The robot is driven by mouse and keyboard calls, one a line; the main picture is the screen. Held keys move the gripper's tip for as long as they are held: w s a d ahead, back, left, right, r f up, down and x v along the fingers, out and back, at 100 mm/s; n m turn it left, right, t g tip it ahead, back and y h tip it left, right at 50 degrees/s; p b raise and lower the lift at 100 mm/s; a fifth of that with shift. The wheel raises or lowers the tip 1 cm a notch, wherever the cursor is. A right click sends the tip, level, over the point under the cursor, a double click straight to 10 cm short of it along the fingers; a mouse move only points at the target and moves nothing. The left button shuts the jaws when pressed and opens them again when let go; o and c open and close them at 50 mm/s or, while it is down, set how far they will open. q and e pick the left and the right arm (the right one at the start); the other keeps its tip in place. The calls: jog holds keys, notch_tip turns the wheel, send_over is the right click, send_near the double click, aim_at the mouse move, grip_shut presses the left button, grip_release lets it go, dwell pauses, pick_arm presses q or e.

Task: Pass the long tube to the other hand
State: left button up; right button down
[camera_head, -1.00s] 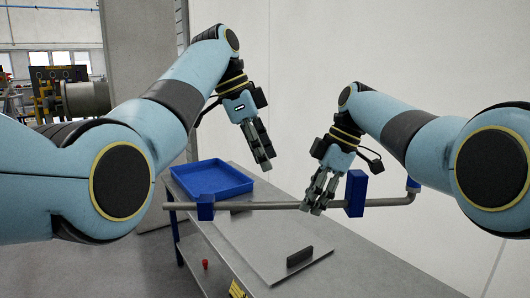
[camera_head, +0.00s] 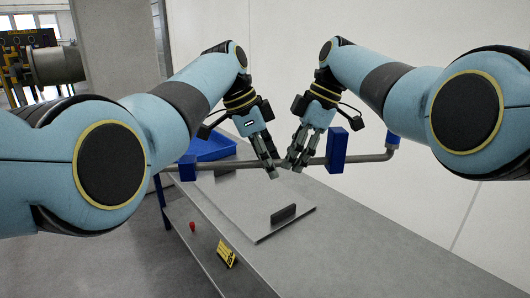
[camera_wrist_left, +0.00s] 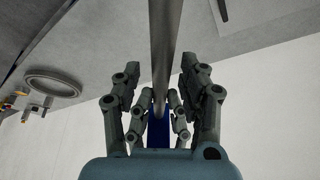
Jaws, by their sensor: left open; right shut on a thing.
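The long grey tube (camera_head: 232,165) is held roughly level above the table. It carries a blue block (camera_head: 187,168) near its left end and a larger blue block (camera_head: 337,150) right of my right gripper, and bends up at its right end. My right gripper (camera_head: 291,164) is shut on it near the middle. My left gripper (camera_head: 271,165) is open, just left of the right one. In the left wrist view, the tube (camera_wrist_left: 165,45) runs between the left gripper's (camera_wrist_left: 160,75) spread fingers. Whether they touch it is unclear.
A grey table (camera_head: 350,235) lies below, with a flat plate (camera_head: 232,212) bearing a dark handle (camera_head: 284,213). A red knob (camera_head: 193,227) and yellow label (camera_head: 227,253) are at the front. The grippers are very close together.

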jog(key=shift+r, duration=0.1)
pick_arm(q)
grip_shut()
pick_arm(e)
jog(key=c, duration=1.2)
grip_release()
